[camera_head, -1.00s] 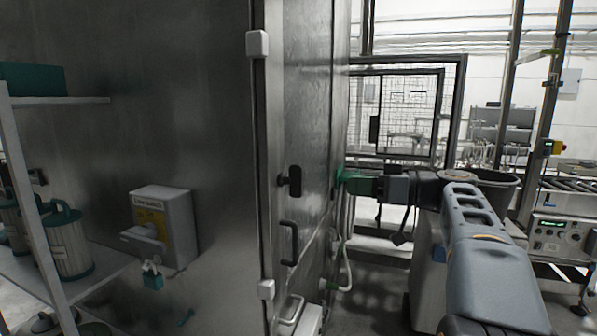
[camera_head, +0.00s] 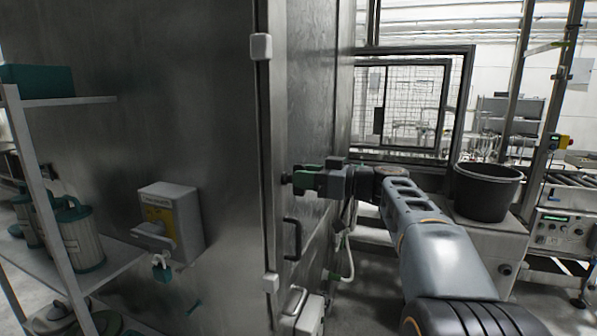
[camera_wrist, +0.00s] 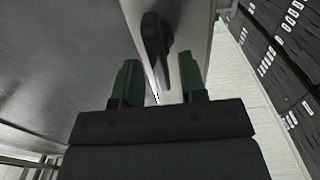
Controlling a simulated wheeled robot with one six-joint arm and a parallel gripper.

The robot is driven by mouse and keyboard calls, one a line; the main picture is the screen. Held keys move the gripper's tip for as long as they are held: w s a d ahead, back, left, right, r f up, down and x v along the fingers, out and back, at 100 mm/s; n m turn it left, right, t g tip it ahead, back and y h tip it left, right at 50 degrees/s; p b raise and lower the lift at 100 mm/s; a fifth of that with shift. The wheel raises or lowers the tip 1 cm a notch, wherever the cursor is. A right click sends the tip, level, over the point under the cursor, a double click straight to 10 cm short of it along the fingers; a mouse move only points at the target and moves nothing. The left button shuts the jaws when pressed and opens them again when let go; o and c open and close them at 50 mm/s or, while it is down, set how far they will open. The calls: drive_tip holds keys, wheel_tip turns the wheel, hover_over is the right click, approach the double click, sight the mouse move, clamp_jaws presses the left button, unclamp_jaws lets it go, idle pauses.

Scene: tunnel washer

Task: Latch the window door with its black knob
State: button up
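The black knob (camera_head: 286,179) sits on the tall steel door face (camera_head: 303,90) in the head view, mostly hidden behind my gripper (camera_head: 298,181). In the wrist view the knob (camera_wrist: 154,42) is a long dark lever, roughly upright in the picture, near the steel edge. My gripper (camera_wrist: 159,75) has two green fingers spread apart, one on each side of the knob's line. The knob's lower end reaches between them. I see no finger clearly touching it. I cannot make out a window in this door from here.
A black bar handle (camera_head: 291,239) is below the knob on the same face. A grey switch box (camera_head: 170,222) with a lever is on the left steel wall. Shelves with canisters (camera_head: 82,236) stand far left. A black bucket (camera_head: 487,190) stands to the right, beyond my arm.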

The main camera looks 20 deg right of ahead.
drive_tip(key=shift+w+a, duration=0.45)
drive_tip(key=shift+a, duration=0.15)
drive_tip(key=shift+c, duration=0.4)
